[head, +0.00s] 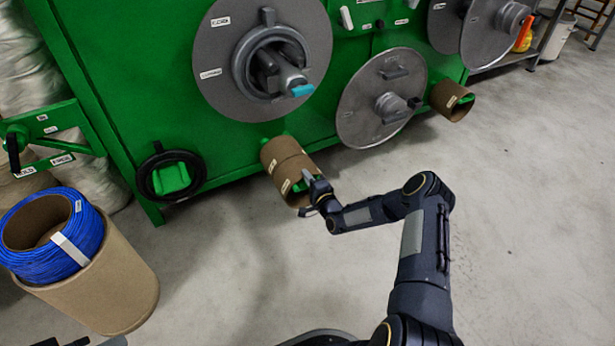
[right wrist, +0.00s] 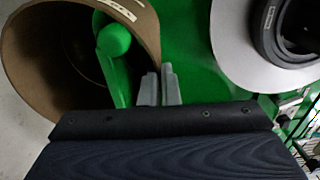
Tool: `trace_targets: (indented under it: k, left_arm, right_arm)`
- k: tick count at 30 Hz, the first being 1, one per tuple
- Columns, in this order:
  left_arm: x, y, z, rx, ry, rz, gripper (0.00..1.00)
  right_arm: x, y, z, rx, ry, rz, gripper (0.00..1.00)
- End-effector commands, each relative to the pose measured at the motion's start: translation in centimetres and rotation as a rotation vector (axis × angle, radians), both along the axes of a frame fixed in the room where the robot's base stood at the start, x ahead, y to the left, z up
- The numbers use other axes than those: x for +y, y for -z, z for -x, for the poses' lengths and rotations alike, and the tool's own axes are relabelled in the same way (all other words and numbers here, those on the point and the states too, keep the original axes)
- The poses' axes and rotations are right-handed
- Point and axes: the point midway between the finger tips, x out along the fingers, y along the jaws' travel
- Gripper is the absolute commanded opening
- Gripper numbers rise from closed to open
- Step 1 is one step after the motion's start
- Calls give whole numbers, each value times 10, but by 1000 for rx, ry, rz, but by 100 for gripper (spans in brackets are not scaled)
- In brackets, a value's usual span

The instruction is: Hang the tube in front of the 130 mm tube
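Two brown cardboard tubes hang one in front of the other on a green peg low on the green machine: the rear tube (head: 276,148) and the front tube (head: 291,174). Their small white labels are too small to read. My right gripper (head: 309,180) is at the open end of the front tube. In the right wrist view its fingers (right wrist: 160,86) are close together on the rim of that tube (right wrist: 28,60), with the wall between them. The green peg (right wrist: 116,75) shows inside the tube. Dark parts at the bottom left edge may be my left gripper; its state is unclear.
Another brown tube (head: 452,101) hangs on a peg to the right. Large grey discs (head: 217,60) and a lower disc (head: 360,115) stand out from the machine (head: 110,60). A blue cable coil (head: 60,255) sits on a cardboard drum (head: 115,290) at left. The floor at right is clear.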

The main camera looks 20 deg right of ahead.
Motion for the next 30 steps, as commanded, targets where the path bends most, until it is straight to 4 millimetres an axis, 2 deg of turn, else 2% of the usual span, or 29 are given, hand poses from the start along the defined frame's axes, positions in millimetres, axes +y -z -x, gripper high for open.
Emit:
trace_targets:
  k: [6,12,18,24,30]
  left_arm:
    - [0,0,0,0,0,0,36]
    - [0,0,0,0,0,0,36]
    - [0,0,0,0,0,0,36]
    - [0,0,0,0,0,0,36]
    - [0,0,0,0,0,0,36]
  right_arm:
    - [0,0,0,-1,0,0,0]
    - [0,0,0,0,0,0,28]
    - [0,0,0,0,0,0,29]
    - [0,0,0,0,0,0,55]
    - [0,0,0,0,0,0,55]
